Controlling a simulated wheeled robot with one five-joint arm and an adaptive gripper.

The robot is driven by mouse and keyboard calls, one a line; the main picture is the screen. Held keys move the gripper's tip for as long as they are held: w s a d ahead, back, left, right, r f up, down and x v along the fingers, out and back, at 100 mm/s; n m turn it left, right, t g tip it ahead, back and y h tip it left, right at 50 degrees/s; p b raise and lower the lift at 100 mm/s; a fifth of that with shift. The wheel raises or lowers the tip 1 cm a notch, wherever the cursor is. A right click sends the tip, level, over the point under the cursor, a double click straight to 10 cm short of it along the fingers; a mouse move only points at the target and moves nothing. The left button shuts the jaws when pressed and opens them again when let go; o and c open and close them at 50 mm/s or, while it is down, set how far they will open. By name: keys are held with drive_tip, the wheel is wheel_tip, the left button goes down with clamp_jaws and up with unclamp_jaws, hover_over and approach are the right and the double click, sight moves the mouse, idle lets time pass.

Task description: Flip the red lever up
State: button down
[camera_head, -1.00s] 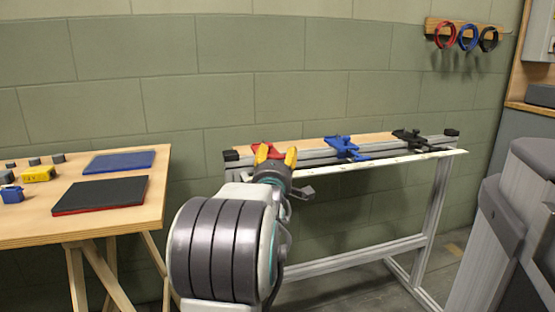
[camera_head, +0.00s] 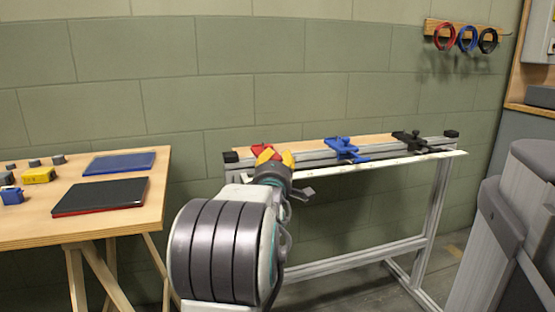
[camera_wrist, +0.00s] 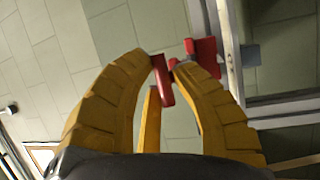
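The red lever (camera_head: 260,149) sits at the left end of the rail on the metal frame, partly hidden behind my gripper in the head view. My gripper (camera_head: 274,157) has yellow fingers drawn in at the lever. In the wrist view, the red lever's bar (camera_wrist: 163,84) lies between the fingertips of my gripper (camera_wrist: 163,62), which look closed against it. A red mount (camera_wrist: 203,55) on the rail shows just to the right of the fingertips.
A blue lever (camera_head: 343,148) and a black lever (camera_head: 411,138) sit farther right on the same rail (camera_head: 385,149). A wooden table (camera_head: 120,222) with blocks and plates stands at left. A grey machine (camera_head: 520,215) stands at right.

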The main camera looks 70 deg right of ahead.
drive_tip(key=shift+w+r, duration=0.1)
drive_tip(key=shift+r, duration=0.05)
drive_tip(key=shift+w+d+r+n+y+p, duration=0.1)
drive_tip(key=shift+r+n+y+p, duration=0.1)
drive_tip(key=shift+r+y+p, duration=0.2)
drive_tip(key=shift+w+d+r+n+y+p, duration=0.1)
drive_tip(key=shift+r+n+y+p, duration=0.1)
drive_tip(key=shift+r+y+p, duration=0.15)
drive_tip(key=shift+d+r+y+p, duration=0.2)
drive_tip(key=shift+y+p, duration=0.35)
drive_tip(key=shift+p, duration=0.7)
drive_tip(key=shift+w+d+f+n+g+y+p, duration=0.1)
drive_tip(key=shift+w+d+n+g+y+p, duration=0.1)
drive_tip(key=shift+n+g+y+p, duration=0.25)
drive_tip(key=c, duration=0.9)
unclamp_jaws()
drive_tip(key=shift+s+f, duration=0.1)
drive_tip(key=v, duration=1.2)
drive_tip(key=shift+s+d+r, duration=0.1)
drive_tip(key=shift+r, duration=0.1)
